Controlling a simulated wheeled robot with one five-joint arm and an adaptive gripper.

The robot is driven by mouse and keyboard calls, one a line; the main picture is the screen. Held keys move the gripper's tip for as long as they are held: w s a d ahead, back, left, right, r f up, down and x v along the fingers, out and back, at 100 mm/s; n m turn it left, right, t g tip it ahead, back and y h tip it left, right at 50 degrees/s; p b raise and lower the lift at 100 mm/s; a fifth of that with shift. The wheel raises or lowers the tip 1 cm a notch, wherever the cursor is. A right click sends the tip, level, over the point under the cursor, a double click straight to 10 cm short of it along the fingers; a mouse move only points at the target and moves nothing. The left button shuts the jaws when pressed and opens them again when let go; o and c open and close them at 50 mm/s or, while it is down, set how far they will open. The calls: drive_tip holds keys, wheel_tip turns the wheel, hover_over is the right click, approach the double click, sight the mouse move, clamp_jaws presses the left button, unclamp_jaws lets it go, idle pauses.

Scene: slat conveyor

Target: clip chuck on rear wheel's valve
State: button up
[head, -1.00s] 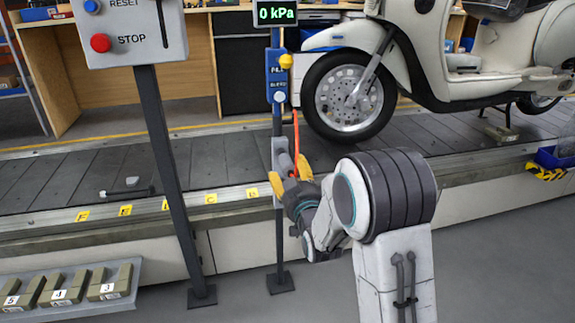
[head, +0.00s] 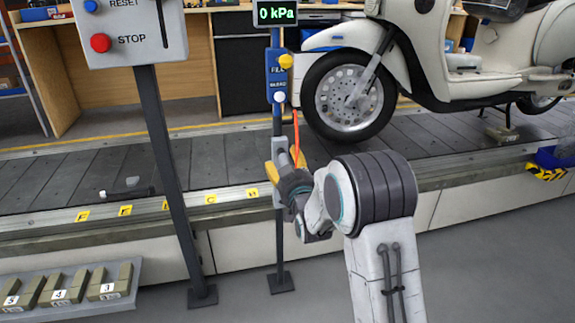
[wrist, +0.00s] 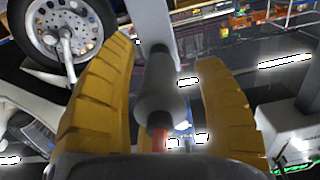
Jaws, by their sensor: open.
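The scooter's rear wheel (head: 540,103) shows only partly at the far right in the head view; its valve cannot be made out. In the wrist view a grey cylinder (wrist: 160,95) with a red hose end (wrist: 159,136), apparently the chuck, lies between the yellow fingers of my gripper (wrist: 170,80). The gripper is open, with a gap visible on both sides of the cylinder. In the head view my gripper (head: 286,165) is at the grey holder (head: 280,150) on the post, where the orange hose (head: 296,130) hangs down; the chuck is hidden there.
The blue inflator (head: 277,72) is on the post under a display (head: 277,15) reading 0 kPa. The front wheel (head: 348,95) stands on the slat conveyor (head: 70,180). A stop-button panel (head: 130,35) on a leaning post stands left. A tray of numbered blocks (head: 70,290) is front left.

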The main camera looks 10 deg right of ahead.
sight(283, 153)
drive_tip(key=shift+w, duration=1.55)
drive_tip(key=shift+w+r, duration=0.2)
drive_tip(key=shift+r, duration=0.1)
drive_tip(key=shift+c, duration=0.5)
clamp_jaws()
drive_tip(key=shift+s+f, duration=0.3)
drive_tip(key=shift+s, duration=2.4)
